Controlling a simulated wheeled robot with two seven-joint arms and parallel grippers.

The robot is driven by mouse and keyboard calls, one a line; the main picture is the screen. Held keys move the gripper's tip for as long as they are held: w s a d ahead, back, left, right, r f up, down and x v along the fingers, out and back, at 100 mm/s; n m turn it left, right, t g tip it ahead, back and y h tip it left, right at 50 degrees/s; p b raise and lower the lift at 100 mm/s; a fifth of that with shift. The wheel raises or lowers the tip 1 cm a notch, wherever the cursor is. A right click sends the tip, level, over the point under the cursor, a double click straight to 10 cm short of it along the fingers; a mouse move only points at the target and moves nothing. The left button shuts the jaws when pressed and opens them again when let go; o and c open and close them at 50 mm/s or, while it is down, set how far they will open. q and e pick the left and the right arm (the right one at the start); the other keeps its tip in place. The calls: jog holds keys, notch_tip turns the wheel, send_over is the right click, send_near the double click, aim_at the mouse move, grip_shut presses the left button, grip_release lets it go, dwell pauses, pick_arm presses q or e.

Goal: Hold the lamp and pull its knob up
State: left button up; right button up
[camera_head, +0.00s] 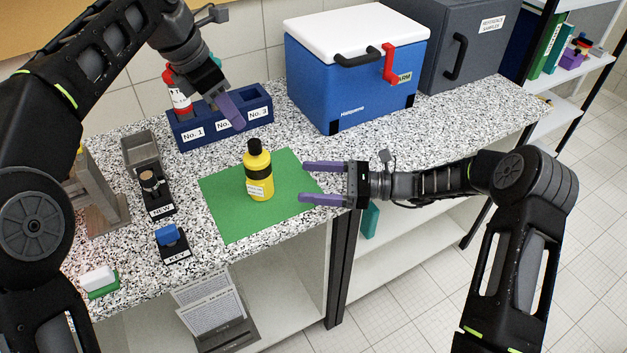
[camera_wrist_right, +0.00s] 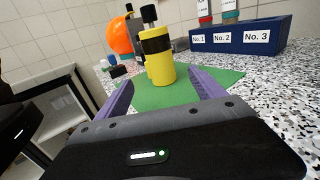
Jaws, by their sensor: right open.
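A blue rack (camera_head: 215,131) marked No. 1 to No. 3 holds a red-and-white bottle (camera_head: 180,101). A blue cooler (camera_head: 355,92) stands behind right. Bare counter surrounds the mat.

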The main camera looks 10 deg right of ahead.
aim_at(272, 179)
jog(key=shift+a, duration=0.1)
jog(key=x, duration=1.2)
jog(key=shift+f, duration=0.1)
jog(key=shift+c, duration=0.6)
